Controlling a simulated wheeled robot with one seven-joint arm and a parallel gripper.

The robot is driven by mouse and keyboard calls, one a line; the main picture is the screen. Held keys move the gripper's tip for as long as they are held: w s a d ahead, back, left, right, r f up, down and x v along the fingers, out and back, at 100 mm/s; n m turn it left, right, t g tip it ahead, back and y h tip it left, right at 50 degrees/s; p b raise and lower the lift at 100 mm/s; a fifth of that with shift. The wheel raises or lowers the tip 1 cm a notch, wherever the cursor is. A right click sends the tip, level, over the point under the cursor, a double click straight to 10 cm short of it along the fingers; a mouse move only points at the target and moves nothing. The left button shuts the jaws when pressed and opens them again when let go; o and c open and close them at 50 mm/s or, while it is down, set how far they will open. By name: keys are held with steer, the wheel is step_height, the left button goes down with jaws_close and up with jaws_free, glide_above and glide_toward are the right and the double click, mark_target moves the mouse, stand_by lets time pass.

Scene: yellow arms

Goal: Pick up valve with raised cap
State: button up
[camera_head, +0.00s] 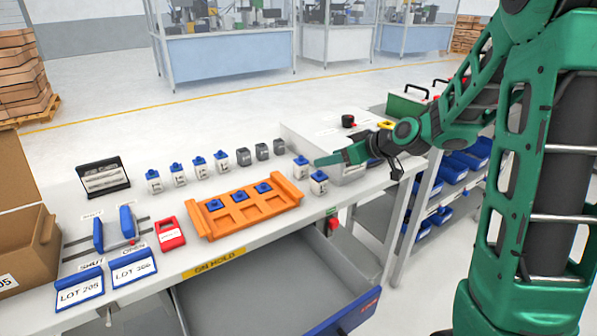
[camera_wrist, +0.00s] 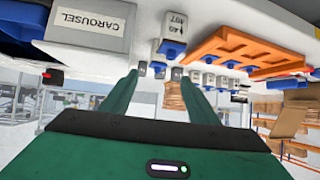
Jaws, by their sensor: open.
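Several small white valves with blue caps stand in a back row, one of them (camera_head: 221,163). Two more stand right of the orange tray: a rear valve (camera_head: 301,169) and a front valve (camera_head: 319,183). Three grey valves (camera_head: 262,153) continue the row. Which cap is raised is too small to tell surely. My gripper (camera_head: 350,158) is open and empty above the bench's right part, its green finger pointing left toward the rear valve.
The orange tray (camera_head: 247,221) holds blue-capped pieces. A grey box (camera_head: 300,130) stands behind my gripper; it appears as a carousel-labelled box (camera_wrist: 90,28) in the wrist view.

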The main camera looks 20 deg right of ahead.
mark_target(303, 157)
steer(key=shift+t, duration=0.3)
steer(key=x, duration=0.4)
steer(key=r+x, duration=0.1)
steer(key=x, duration=0.7)
steer(key=shift+w+a+r, duration=0.1)
steer(key=shift+w+r, duration=0.05)
steer(key=shift+w, duration=0.3)
jaws_close()
